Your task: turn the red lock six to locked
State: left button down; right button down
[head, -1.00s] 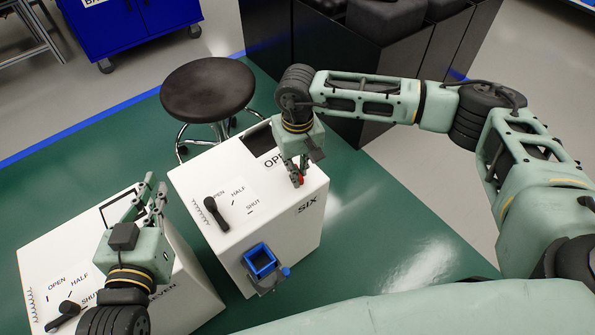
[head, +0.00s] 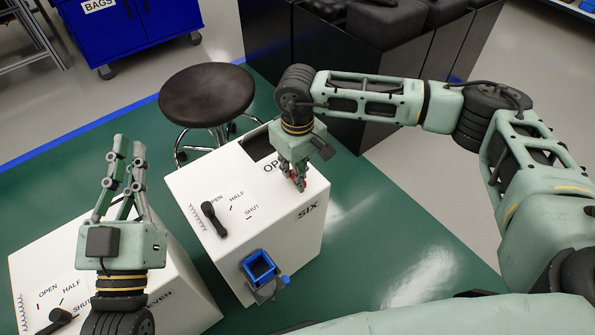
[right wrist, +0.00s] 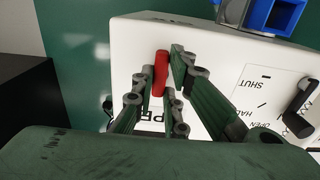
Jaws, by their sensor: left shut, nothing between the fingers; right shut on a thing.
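The red lock (right wrist: 161,72) is a small red handle on the white top of cabinet six (head: 245,247), beside the partly covered OPEN label. In the head view the red lock (head: 300,186) is mostly hidden by my right gripper (head: 298,184). That gripper is shut on the red lock, and in the right wrist view its fingers (right wrist: 168,68) stand on either side of the handle. Its exact turn is hard to read. My left gripper (head: 127,148) is shut and empty, above the neighbouring cabinet to the left.
Cabinet six carries a black lever (head: 213,218) by OPEN, HALF and SHUT marks, and a blue square holder (head: 260,268) on its front. A second white cabinet (head: 190,300) stands left. A dark round stool (head: 207,92) is behind. Green floor is clear at right.

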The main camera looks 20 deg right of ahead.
jog(key=c, duration=1.8)
grip_release()
jog(key=shift+o, duration=0.2)
jog(key=shift+r, duration=0.15)
notch_tip(320, 180, up, 12)
